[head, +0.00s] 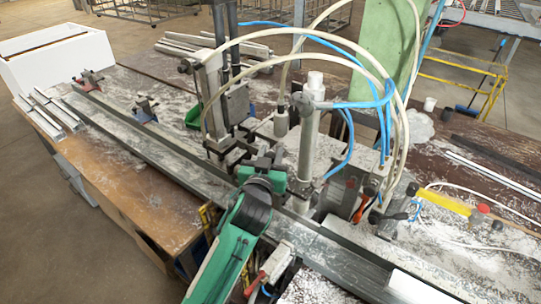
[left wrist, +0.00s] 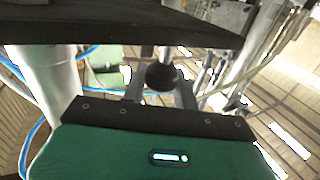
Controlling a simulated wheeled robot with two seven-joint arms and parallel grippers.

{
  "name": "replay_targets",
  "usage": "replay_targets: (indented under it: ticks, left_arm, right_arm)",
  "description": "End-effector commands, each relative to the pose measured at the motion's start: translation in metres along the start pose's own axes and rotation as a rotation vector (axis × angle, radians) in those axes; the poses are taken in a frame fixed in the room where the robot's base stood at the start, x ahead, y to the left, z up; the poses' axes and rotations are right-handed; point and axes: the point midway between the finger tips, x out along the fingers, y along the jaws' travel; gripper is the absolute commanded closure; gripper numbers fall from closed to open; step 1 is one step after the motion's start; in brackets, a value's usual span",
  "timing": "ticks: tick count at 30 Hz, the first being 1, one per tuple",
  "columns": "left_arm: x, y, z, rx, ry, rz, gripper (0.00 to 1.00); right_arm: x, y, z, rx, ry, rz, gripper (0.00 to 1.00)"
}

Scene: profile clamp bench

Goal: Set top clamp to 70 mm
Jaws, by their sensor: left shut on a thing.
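My left gripper (head: 266,162) is at the middle of the bench, beside the upright clamp machine, with my green arm below it. In the left wrist view its fingers (left wrist: 161,92) stand on either side of a round black knob (left wrist: 162,77) on a pale rod, and they are shut on it. The knob itself is hidden in the head view. A silver clamp cylinder (head: 310,130) stands upright just right of the gripper. A dark flat plate (left wrist: 110,32) hangs close above the gripper in the wrist view. No readable millimetre scale shows. My right gripper is not in view.
A long metal profile rail (head: 150,143) runs diagonally along the bench. White and blue air hoses (head: 385,95) arch over the machine. A green post (head: 386,45) stands behind. A white box (head: 60,62) sits at the far left. Small clamps (head: 145,108) sit along the rail.

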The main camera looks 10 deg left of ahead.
Motion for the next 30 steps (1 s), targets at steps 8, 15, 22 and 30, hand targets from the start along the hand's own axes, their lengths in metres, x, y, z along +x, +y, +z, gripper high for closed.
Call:
replay_targets:
  ticks: [8,15,22,30]
  left_arm:
    - [0.0,0.0,-0.004,0.0,0.009,0.0,0.51]
    - [-0.006,0.0,-0.002,-0.001,0.008,0.001,0.51]
    - [-0.044,0.0,0.002,-0.004,0.007,0.001,0.51]
    - [-0.102,0.0,0.001,-0.002,0.008,0.001,0.51]
  right_arm:
    - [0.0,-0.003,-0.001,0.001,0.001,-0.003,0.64]
    - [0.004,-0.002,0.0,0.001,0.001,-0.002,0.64]
    - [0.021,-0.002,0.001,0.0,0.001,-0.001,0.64]
    - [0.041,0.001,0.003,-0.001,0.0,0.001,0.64]
